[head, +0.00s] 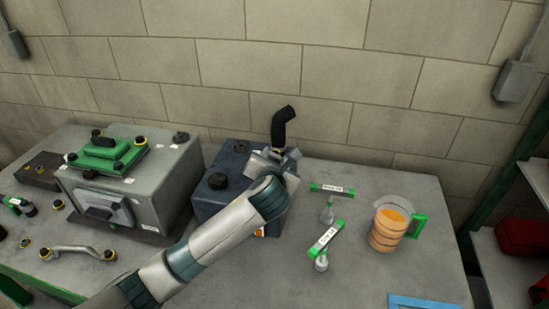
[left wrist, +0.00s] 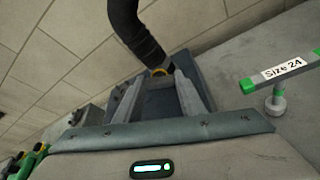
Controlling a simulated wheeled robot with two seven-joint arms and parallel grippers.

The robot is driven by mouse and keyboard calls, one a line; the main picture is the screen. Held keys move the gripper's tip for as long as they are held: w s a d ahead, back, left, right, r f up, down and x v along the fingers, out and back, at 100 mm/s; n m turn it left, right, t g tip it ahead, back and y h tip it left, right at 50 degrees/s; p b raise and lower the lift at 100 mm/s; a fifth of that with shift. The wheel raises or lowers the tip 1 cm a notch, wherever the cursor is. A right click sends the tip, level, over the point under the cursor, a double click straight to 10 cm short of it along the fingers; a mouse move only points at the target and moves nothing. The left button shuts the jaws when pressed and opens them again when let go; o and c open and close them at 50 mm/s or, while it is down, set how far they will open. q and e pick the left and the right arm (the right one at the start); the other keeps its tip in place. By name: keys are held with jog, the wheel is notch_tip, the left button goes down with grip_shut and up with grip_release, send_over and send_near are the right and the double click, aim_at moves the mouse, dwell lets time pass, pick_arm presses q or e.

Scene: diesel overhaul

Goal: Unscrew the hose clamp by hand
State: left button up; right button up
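The black hose (head: 281,126) stands up from the dark blue box (head: 207,194) and bends at its top. It also shows in the left wrist view (left wrist: 135,32). A small yellow part (left wrist: 160,71), apparently the hose clamp, shows at the hose's lower end. In the head view my arm and gripper hide it. My left gripper (head: 274,157) is at the foot of the hose. In the left wrist view its fingers (left wrist: 159,82) are apart, with the yellow part between or just beyond their tips; I cannot tell whether they touch it. My right gripper is out of view.
A grey machine (head: 130,190) with a green-topped part (head: 104,155) stands left of the blue box. Two green-ended size-labelled tools (head: 332,189) (head: 324,240) and an orange-filled jug (head: 390,226) are on the right of the table (head: 360,275). A wall (head: 340,70) rises behind.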

pick_arm(q)
jog(key=c, duration=0.4)
jog(key=shift+a+r+n+h+p, duration=0.2)
jog(key=shift+n+h+p, duration=0.1)
jog(key=shift+p, duration=0.6)
jog(key=shift+n+g+h+p, duration=0.35)
jog(key=shift+n+p, duration=0.25)
jog(key=shift+p, duration=0.6)
jog(key=shift+a+n+h+p, duration=0.15)
jog(key=shift+n+h+p, duration=0.4)
jog(key=shift+n+p, duration=0.2)
jog(key=shift+w+f+n+h+p, duration=0.1)
jog(key=shift+n+h+p, duration=0.4)
jog(key=shift+n, duration=0.15)
